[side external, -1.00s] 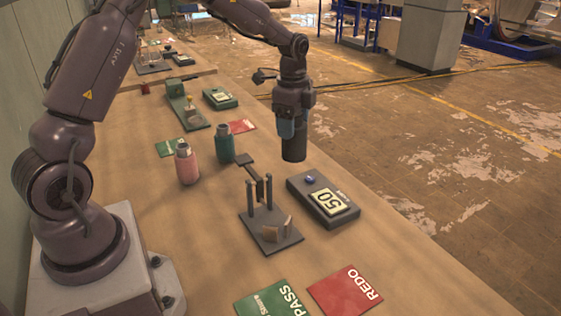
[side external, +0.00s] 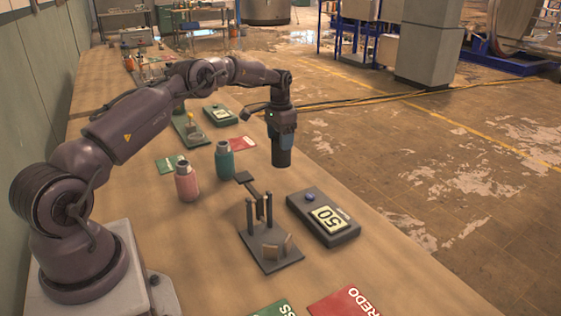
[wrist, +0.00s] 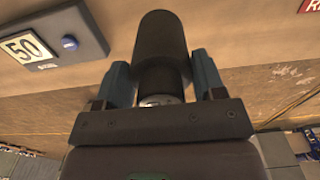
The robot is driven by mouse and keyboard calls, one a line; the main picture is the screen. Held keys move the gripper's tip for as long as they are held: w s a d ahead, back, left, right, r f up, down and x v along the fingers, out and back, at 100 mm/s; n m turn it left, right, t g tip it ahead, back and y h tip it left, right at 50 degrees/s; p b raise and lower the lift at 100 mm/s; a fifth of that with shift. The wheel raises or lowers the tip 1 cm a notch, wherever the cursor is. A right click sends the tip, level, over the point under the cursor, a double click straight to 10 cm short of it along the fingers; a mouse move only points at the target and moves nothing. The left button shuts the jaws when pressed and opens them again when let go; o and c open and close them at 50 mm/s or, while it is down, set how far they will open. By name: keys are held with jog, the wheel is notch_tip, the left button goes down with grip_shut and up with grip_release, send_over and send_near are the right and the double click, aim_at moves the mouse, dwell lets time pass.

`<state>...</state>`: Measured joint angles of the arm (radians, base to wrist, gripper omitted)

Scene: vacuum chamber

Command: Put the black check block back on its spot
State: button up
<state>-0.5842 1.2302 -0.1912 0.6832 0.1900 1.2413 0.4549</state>
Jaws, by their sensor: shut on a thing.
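My gripper (side external: 281,138) is shut on a black cylinder (side external: 283,158), the only thing here that fits the black check block. The block hangs upright above the table, behind the fixture in the side view. In the wrist view the block (wrist: 162,48) sits between the two blue fingers (wrist: 163,85); a narrower part and a shiny end show near the palm. I cannot make out a marked spot for it. A pink bottle (side external: 187,185) and a teal bottle (side external: 225,163) stand to the left of my gripper.
A dark fixture (side external: 262,250) with posts and a lever stands in front. A grey box with a display reading 50 (side external: 322,218) lies right of it. Red REDO (side external: 345,302) and green (side external: 272,308) cards lie nearest. The table's right edge is close to the box.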

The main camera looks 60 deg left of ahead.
aim_at(280, 154)
jog(key=shift+f, duration=2.7)
jog(key=shift+f, duration=0.2)
jog(key=o, duration=1.2)
